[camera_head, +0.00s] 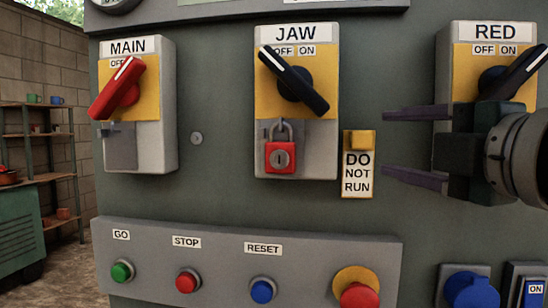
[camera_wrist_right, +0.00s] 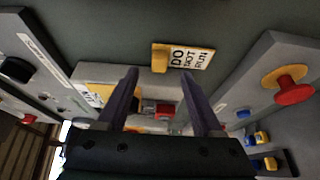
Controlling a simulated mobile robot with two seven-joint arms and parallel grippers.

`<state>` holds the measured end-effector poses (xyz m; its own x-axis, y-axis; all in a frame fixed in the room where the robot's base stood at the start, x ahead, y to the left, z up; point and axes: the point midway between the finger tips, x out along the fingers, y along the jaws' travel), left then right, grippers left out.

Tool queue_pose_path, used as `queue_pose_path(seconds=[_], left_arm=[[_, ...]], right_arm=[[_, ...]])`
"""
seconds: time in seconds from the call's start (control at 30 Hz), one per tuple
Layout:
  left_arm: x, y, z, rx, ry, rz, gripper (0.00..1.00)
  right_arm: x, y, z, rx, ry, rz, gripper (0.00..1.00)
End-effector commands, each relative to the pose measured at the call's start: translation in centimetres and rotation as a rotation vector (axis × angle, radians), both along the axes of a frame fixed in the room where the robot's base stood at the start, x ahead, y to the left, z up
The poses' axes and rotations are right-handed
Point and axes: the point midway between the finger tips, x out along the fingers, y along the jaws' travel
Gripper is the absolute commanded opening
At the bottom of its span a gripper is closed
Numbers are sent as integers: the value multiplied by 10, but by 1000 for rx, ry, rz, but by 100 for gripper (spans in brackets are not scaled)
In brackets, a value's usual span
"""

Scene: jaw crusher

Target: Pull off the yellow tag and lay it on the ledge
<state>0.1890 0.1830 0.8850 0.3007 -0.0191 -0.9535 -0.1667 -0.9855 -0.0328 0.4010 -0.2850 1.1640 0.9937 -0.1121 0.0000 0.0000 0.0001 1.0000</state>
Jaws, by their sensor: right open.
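The yellow tag (camera_head: 358,164) hangs flat on the grey panel, right of the JAW switch box. It has a yellow block on top and a white face reading DO NOT RUN. It also shows in the right wrist view (camera_wrist_right: 182,58), beyond the fingertips. My right gripper (camera_head: 385,142) is open and empty, to the right of the tag and apart from it, its two purple fingers pointing left. In the right wrist view my right gripper (camera_wrist_right: 163,85) shows both fingers spread. My left gripper is not in view. I cannot make out a ledge for certain.
The JAW switch box (camera_head: 325,150) carries a red padlock (camera_head: 280,157). The MAIN switch box (camera_head: 158,150) is at the left, and the RED switch box (camera_head: 461,40) is behind my right gripper. A sloped button console (camera_head: 225,265) juts out below, with a red stop button (camera_head: 360,295).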

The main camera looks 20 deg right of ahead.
Motion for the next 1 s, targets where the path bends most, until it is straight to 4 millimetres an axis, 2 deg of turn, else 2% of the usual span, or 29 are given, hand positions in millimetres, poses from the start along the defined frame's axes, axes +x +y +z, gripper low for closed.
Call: queue_pose_path(seconds=[0.07, 0.13, 0.4, 0.8, 0.83, 1.0], left_arm=[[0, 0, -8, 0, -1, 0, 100], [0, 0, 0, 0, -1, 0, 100], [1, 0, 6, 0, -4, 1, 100], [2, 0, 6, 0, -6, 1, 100], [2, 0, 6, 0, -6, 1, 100], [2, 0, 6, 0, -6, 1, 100]], right_arm=[[9, -1, 0, 2, -7, 2, 68], [19, -3, 4, 4, -3, -4, 68], [49, -6, 2, 3, -1, 0, 68], [56, -6, 0, 1, 1, 2, 68], [56, -6, 0, 1, 1, 2, 66], [56, -6, 1, 1, 0, 2, 47]])
